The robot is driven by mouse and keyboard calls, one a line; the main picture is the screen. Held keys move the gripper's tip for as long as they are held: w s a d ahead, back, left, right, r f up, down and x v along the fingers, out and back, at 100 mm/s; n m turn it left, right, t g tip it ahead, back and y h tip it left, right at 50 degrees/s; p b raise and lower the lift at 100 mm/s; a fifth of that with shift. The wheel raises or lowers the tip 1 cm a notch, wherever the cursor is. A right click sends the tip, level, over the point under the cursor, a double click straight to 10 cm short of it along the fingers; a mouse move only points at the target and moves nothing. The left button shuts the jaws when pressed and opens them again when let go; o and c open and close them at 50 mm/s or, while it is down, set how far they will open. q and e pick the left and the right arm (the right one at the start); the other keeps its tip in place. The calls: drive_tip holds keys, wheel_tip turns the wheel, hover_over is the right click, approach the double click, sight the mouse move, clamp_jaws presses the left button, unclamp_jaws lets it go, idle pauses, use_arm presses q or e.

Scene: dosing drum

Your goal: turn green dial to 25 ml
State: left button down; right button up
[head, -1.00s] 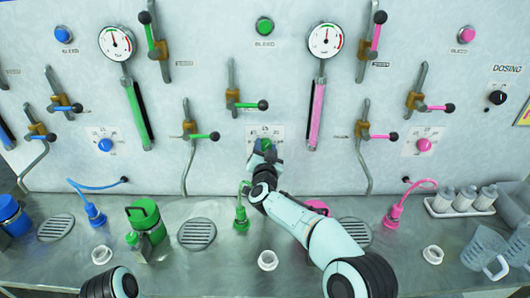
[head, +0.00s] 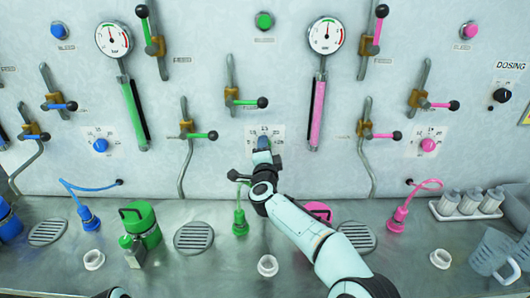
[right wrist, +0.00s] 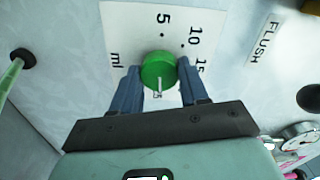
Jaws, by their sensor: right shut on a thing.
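The green dial (head: 262,144) sits on a white scale plate (head: 250,152) in the lower middle of the panel. My right gripper (head: 262,154) reaches it from below and hides part of it. In the right wrist view the round green dial (right wrist: 157,68) lies between the two blue fingers of my right gripper (right wrist: 160,84), which is shut on it. The dial's white mark points down in that view, away from the 5. The figure beside the mark is mostly hidden; 5, 10 and part of 15 show. My left gripper is out of view.
A green-handled valve (head: 240,102) is above the dial, and another (head: 200,135) is to its left. A green hose plug (head: 240,222) stands below, close to my right wrist. A green canister (head: 141,224) and a small white cup (head: 267,265) stand on the metal counter.

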drive_tip(key=shift+d+r+m, duration=0.1)
drive_tip(key=shift+r+m, duration=0.05)
drive_tip(key=shift+m, duration=0.55)
drive_tip(key=o, duration=1.1)
drive_tip(key=shift+c, duration=0.2)
drive_tip(key=s+b, duration=0.5)
drive_tip(key=s, duration=0.8)
drive_tip(key=shift+s, duration=0.2)
